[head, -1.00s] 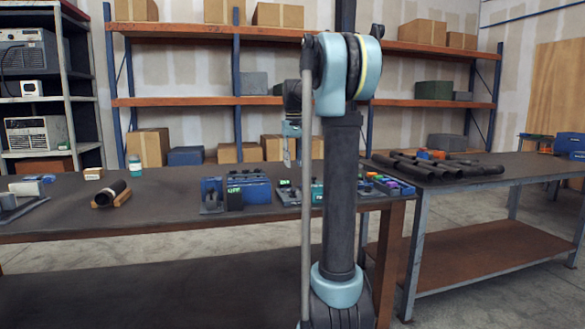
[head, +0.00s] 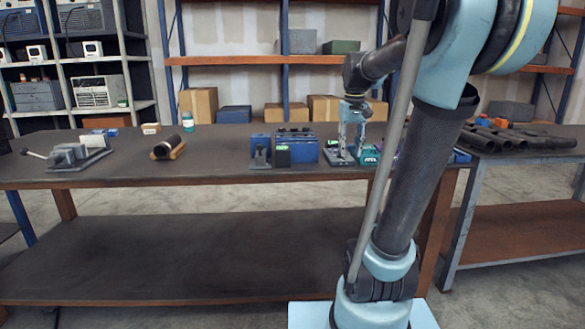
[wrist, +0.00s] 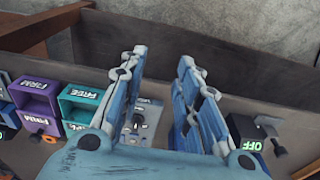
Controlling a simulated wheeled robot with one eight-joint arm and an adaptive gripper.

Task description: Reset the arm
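My gripper (head: 352,128) hangs from my bent arm above the long dark workbench (head: 215,142), its fingers pointing down. In the wrist view the two blue fingers of my gripper (wrist: 162,56) stand apart, with nothing held between them. A grey device with a small dial (wrist: 145,122) shows in the gap between the fingers. Whether the fingertips touch anything cannot be told. A short black pipe (head: 165,147) lies on a wooden cradle on the bench, well left of my gripper.
A grey vise (head: 72,156) stands at the bench's left end. A teal FREE box (wrist: 82,104) and purple FIRM box (wrist: 36,96) stand close by. Black pipes (head: 512,137) lie on another table.

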